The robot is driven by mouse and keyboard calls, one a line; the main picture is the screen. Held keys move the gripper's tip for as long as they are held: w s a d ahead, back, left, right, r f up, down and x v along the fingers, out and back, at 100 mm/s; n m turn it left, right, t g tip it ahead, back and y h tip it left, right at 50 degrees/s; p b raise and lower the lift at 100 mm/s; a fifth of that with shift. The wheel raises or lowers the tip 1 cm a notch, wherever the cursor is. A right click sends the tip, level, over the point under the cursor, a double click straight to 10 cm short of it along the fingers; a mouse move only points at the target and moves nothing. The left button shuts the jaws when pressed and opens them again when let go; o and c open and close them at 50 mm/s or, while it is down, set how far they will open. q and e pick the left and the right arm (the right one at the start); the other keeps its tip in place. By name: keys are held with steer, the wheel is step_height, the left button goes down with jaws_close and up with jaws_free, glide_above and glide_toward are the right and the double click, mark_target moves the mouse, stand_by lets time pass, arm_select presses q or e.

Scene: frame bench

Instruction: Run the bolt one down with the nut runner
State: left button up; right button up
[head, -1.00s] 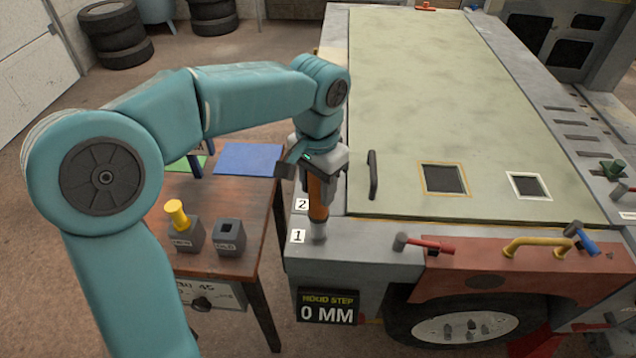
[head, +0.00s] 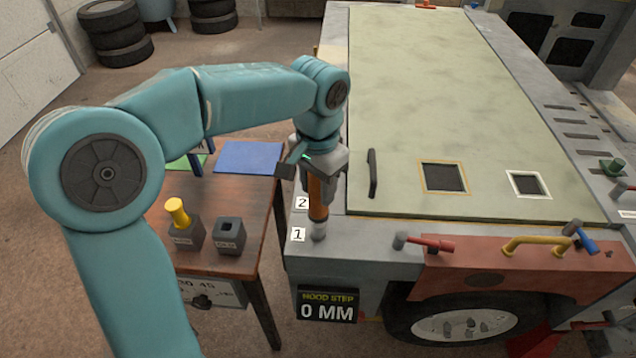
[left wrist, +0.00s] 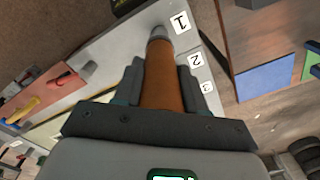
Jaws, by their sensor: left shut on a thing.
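My left gripper (head: 318,172) is shut on the nut runner (head: 318,200), an orange-brown cylinder with a grey metal end. It stands about upright, its lower end at the bench corner beside the label 1 (head: 298,234). In the left wrist view the nut runner (left wrist: 163,80) sits between the two dark fingers, its grey end by the label 1 (left wrist: 180,22). Bolt one is hidden under that end, so I cannot tell how far it is down. My right gripper is not in view.
A wooden table (head: 262,215) stands at the left with two grey holders, one with a yellow-topped tool (head: 178,212). A sign (head: 327,306) reads "HOOD STEP 0 MM". A red-handled tool (head: 430,244) and a black handle (head: 373,173) lie right of the gripper.

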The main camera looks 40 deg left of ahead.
arm_select(q)
steer(key=shift+r, duration=0.15)
steer(key=shift+r+p, duration=2.75)
steer(key=shift+r, duration=0.2)
steer(key=shift+f, duration=0.1)
